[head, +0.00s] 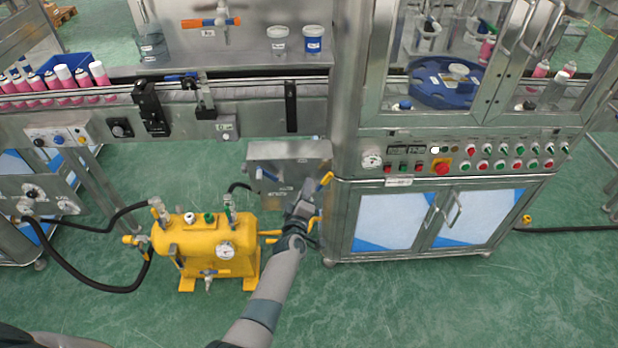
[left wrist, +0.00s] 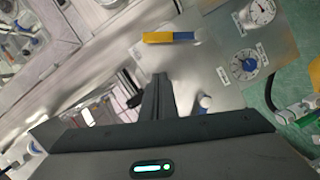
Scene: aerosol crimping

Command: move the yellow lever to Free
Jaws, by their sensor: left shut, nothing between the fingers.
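The yellow lever (head: 326,178) shows in the head view at the lower right of a grey metal box (head: 272,152), beside the cabinet's left edge. In the left wrist view the lever (left wrist: 157,38) is a short bar, yellow on the left and blue toward the right, on a bare metal panel. My left gripper (head: 307,187) is shut and empty, just left of the lever in the head view. Its closed fingers (left wrist: 158,80) point up toward the lever in the left wrist view, apparently with a gap. The lever's label is too small to read. My right gripper is not in view.
A yellow tank (head: 205,240) with hoses and a gauge stands on the green floor left of my left arm. A steel cabinet (head: 395,215) with buttons stands at right.

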